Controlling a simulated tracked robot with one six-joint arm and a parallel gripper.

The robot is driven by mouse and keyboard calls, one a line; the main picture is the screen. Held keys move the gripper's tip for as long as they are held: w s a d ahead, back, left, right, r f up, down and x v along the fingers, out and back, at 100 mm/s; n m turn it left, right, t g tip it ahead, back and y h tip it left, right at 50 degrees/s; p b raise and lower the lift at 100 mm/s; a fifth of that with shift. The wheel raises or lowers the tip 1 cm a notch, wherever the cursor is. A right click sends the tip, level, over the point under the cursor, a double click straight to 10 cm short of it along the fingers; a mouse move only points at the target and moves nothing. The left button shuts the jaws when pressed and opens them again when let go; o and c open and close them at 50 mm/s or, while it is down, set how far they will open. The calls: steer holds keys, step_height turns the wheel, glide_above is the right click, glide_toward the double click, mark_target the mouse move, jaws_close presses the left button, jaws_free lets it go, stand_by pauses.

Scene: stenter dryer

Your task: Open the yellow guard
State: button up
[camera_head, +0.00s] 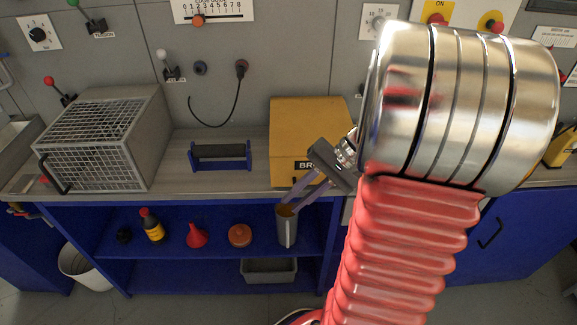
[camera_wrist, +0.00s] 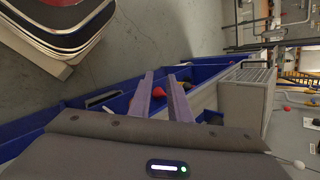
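The yellow guard (camera_head: 308,125) is a box-like cover standing on the grey worktop against the panel wall, with dark lettering starting "BR" low on its front. It looks closed. My arm hides its right part, and I cannot make it out in the wrist view. My gripper (camera_head: 289,207) is in front of and below the guard's lower front, pointing down and left near the bench edge. Its two fingers are apart with nothing between them; they also show apart in the wrist view (camera_wrist: 160,74).
A wire-mesh cage box (camera_head: 95,140) and a blue-ended holder (camera_head: 220,157) stand left on the worktop (camera_head: 180,182). The blue shelf below holds a bottle (camera_head: 152,226), a red funnel (camera_head: 196,235), an orange-brown round item (camera_head: 240,235) and a grey cup (camera_head: 287,230) near my fingertips.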

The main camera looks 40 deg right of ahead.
steer(key=d+f+m+t+y, duration=0.2)
steer(key=d+m+t, duration=0.15)
steer(key=d, duration=0.55)
steer(key=m+t+h, duration=0.1)
steer(key=m+t, duration=0.3)
steer(key=t, duration=0.2)
glide_toward(314, 186)
steer(key=v, duration=0.3)
steer(key=shift+s+d+n, duration=0.1)
steer(key=shift+d+n, duration=0.15)
steer(key=shift+d, duration=0.15)
steer(key=shift+f, duration=0.1)
steer(key=x, duration=1.4)
steer(key=shift+c, duration=0.5)
jaws_close()
steer(key=shift+s, duration=0.1)
